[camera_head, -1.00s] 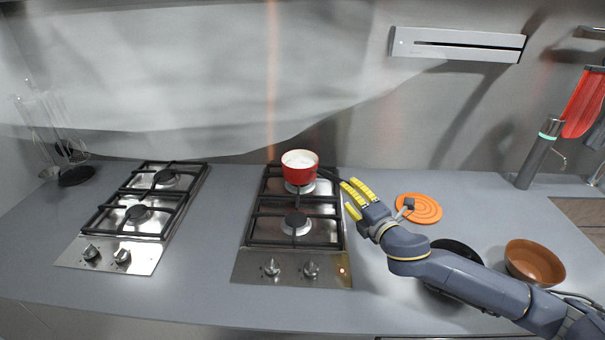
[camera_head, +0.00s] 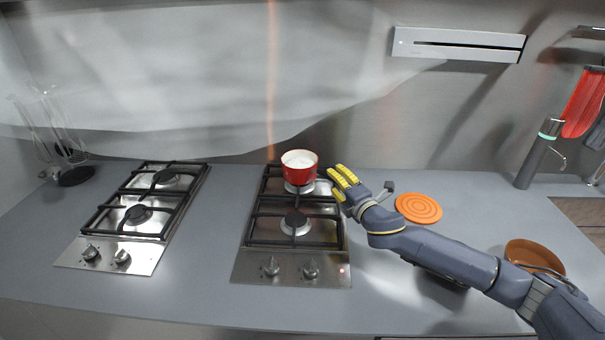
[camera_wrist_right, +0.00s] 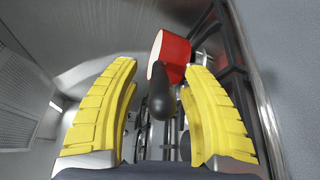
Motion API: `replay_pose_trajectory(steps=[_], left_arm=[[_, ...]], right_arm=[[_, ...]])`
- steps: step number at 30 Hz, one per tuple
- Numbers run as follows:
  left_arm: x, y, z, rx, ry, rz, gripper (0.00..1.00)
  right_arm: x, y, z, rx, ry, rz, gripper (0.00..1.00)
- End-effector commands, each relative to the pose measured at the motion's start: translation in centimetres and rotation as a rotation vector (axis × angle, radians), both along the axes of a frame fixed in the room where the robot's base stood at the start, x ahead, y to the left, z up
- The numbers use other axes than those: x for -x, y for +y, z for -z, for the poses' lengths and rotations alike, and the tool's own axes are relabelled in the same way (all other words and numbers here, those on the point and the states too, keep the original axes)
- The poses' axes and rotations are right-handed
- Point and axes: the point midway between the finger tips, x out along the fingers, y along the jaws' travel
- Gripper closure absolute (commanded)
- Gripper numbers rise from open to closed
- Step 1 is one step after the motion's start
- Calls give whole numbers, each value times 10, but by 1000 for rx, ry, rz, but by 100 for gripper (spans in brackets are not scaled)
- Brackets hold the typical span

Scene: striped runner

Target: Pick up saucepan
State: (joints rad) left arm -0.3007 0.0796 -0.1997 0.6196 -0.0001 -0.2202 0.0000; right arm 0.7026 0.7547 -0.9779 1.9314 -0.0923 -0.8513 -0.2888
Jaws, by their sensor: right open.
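The black handle (camera_wrist_right: 161,95) lies between the fingers and points toward the camera, with a gap on both sides. The pan's red body (camera_wrist_right: 174,55) is beyond it. In the head view the handle is mostly hidden by the gripper. My left gripper is not in view.
A second hob (camera_head: 137,213) stands to the left. A brown bowl (camera_head: 533,256) is at the right, partly behind the arm. The counter between the hobs is clear.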

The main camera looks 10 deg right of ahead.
Motion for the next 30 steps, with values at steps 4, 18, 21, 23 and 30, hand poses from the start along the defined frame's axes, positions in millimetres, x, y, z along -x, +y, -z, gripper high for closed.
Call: replay_pose_trajectory(steps=[4,18,21,23,30], left_arm=[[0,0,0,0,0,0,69],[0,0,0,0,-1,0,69],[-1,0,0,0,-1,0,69],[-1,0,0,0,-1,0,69],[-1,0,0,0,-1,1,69]], right_arm=[[0,0,0,0,0,0,55],[0,0,0,-1,1,-1,98],[0,0,0,-1,1,-1,100],[0,0,0,-1,1,-1,100],[0,0,0,-1,1,0,100]])
